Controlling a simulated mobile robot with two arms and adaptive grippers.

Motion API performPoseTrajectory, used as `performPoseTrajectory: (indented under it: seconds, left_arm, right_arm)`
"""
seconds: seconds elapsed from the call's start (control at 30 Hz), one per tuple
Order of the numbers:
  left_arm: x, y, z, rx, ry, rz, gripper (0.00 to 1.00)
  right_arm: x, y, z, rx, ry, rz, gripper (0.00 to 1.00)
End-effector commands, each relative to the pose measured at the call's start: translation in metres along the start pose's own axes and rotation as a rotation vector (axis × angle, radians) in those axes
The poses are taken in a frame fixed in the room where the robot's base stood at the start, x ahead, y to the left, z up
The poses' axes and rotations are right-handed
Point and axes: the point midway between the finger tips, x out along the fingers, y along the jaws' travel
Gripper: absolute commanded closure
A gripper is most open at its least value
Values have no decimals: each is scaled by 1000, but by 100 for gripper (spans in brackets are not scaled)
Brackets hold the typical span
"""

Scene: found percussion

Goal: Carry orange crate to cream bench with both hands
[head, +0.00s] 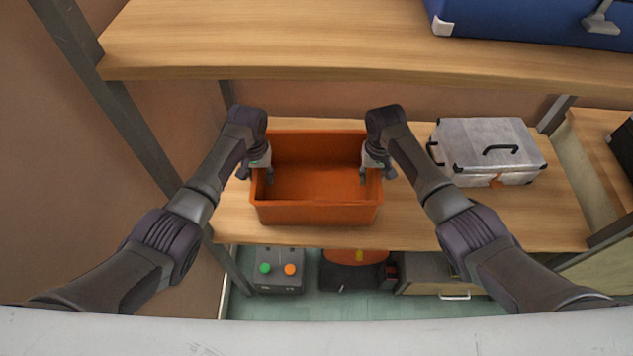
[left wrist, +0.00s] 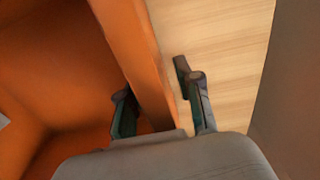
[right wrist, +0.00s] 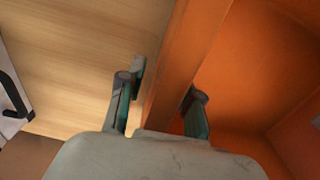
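The orange crate (head: 318,214) is an empty open box standing on the middle wooden shelf. My left gripper (head: 262,172) is at its left wall, with one finger inside and one outside. In the left wrist view the wall (left wrist: 138,45) passes between the open fingers (left wrist: 158,105), with a gap on the outer side. My right gripper (head: 370,172) straddles the right wall likewise. In the right wrist view that wall (right wrist: 190,45) lies between the fingers (right wrist: 165,95), with a gap on the outer side. I cannot make out a cream bench.
A silver case (head: 487,150) stands right of the crate on the same shelf (head: 420,232). A higher shelf (head: 300,45) holds a blue case (head: 540,20). A grey box with coloured buttons (head: 278,272) sits below. A metal post (head: 120,110) stands at the left.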

Motion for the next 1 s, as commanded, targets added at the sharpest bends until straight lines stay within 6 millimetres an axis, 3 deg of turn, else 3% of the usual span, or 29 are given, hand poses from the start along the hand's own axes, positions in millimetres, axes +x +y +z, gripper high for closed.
performPoseTrajectory:
  seconds: [0.27,0.5,1.0]
  left_arm:
    - [1,0,0,0,1,0,66]
    - [1,0,0,0,1,0,100]
    - [1,0,0,0,1,0,100]
  right_arm:
    - [1,0,0,0,0,0,66]
    - [1,0,0,0,0,0,100]
    - [1,0,0,1,0,0,100]
